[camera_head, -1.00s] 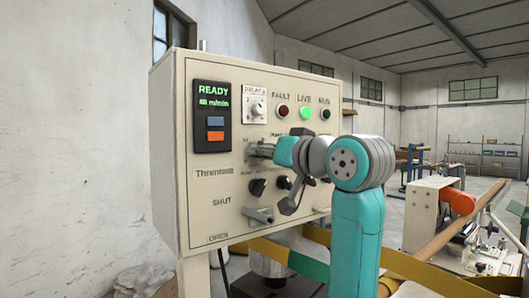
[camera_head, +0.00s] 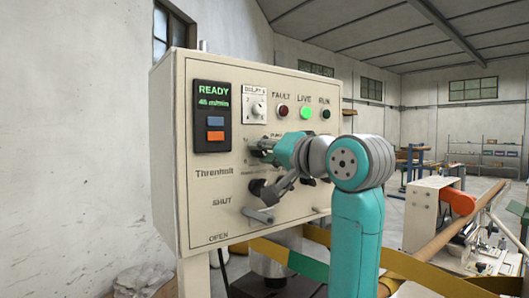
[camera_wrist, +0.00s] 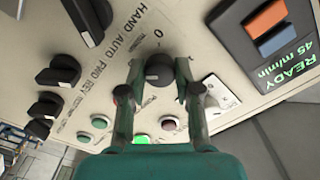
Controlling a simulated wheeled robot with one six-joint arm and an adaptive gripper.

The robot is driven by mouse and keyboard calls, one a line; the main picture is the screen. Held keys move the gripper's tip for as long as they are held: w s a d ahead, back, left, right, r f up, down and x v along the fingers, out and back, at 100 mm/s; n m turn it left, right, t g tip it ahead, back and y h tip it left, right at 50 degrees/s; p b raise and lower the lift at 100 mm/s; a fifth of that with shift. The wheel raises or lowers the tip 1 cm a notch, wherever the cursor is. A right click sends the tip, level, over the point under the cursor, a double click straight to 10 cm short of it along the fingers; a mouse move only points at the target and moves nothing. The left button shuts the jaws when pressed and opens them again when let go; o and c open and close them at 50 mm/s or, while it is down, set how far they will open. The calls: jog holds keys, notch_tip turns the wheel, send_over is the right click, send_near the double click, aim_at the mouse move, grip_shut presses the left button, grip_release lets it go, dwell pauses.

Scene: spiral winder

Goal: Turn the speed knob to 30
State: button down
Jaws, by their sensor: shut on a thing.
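The speed knob (camera_wrist: 158,72) is a dark round knob on the cream panel. In the wrist view it sits between the two fingers of my gripper (camera_wrist: 159,72), which are closed on it, with a "0" mark printed above it. In the head view my gripper (camera_head: 262,150) reaches the panel face from the right and hides the knob. The display (camera_head: 212,117) reads READY and 45 m/min. It also shows in the wrist view (camera_wrist: 278,45), rotated, with the same reading.
The control panel (camera_head: 225,190) also carries a small dial (camera_head: 255,108), a FAULT lamp (camera_head: 283,111), a lit green LIVE lamp (camera_head: 305,112) and a RUN lamp (camera_head: 325,113). Black selector knobs (camera_wrist: 65,72) and a grey lever (camera_head: 258,215) lie close to my gripper.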

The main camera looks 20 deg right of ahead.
jog(key=shift+f, duration=0.1)
jog(key=c, duration=0.8)
grip_release()
jog(key=shift+s, duration=0.1)
jog(key=v, duration=1.1)
jog(key=shift+s, duration=0.35)
jog(key=shift+d, duration=0.15)
